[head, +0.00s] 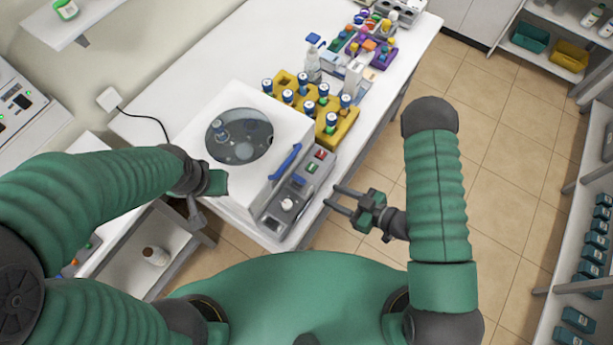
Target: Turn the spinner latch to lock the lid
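A white centrifuge (194,130) stands on the bench with its lid down. The lid has a round dark window (250,150), and a tube with a blue cap shows through it. A blue bar-shaped spinner latch (285,162) sits at the lid's front right edge, slanting. My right gripper (333,197) is open and empty, to the right of the control panel and apart from the latch. My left gripper (206,200) is by the machine's lower left side; its fingers are partly hidden, so I cannot tell its opening.
The control panel (287,204) has a white knob and red and green buttons. A yellow rack (345,127) of blue-capped tubes stands behind the machine. Bottles and a purple rack (384,54) lie farther back. Bare white bench (215,65) is left of the racks.

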